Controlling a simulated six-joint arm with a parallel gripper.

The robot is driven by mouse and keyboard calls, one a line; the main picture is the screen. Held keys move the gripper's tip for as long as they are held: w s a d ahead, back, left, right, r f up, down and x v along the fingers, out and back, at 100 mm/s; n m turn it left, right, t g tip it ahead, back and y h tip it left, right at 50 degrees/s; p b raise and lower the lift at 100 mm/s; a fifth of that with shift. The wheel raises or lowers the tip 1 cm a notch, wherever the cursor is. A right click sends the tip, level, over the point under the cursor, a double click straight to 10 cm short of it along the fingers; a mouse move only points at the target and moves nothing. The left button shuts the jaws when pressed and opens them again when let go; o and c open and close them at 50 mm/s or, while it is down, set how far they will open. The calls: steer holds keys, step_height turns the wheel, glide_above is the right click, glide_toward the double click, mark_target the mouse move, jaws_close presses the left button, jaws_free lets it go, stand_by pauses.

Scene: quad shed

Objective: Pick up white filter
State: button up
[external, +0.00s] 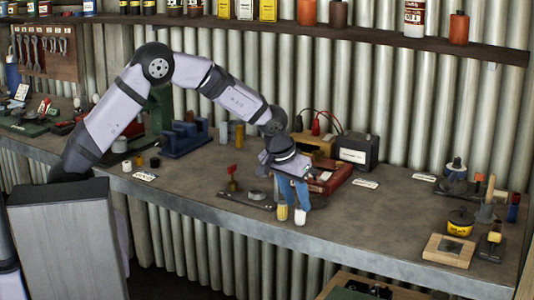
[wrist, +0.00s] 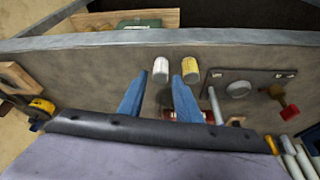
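The white filter (external: 300,217) is a small white cylinder near the front edge of the bench. In the wrist view the white filter (wrist: 160,69) appears just beyond the gap between my blue fingers. A similar yellow filter (external: 282,213) stands close beside it; in the wrist view the yellow filter (wrist: 190,68) is beyond the right fingertip. In the wrist view my gripper (wrist: 160,88) is open with nothing between the fingers. Contact cannot be told.
A dark plate with a red-topped part (external: 232,180) lies left of the gripper. A red case (external: 330,176) and a dark box (external: 356,150) stand behind. The bench top (external: 385,215) right of the filters is mostly clear. The bench's front edge is close.

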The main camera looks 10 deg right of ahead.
mark_target(300, 208)
steer(key=shift+p+x, duration=1)
steer(key=shift+x, duration=1.25)
steer(key=shift+c, duration=0.7)
jaws_close()
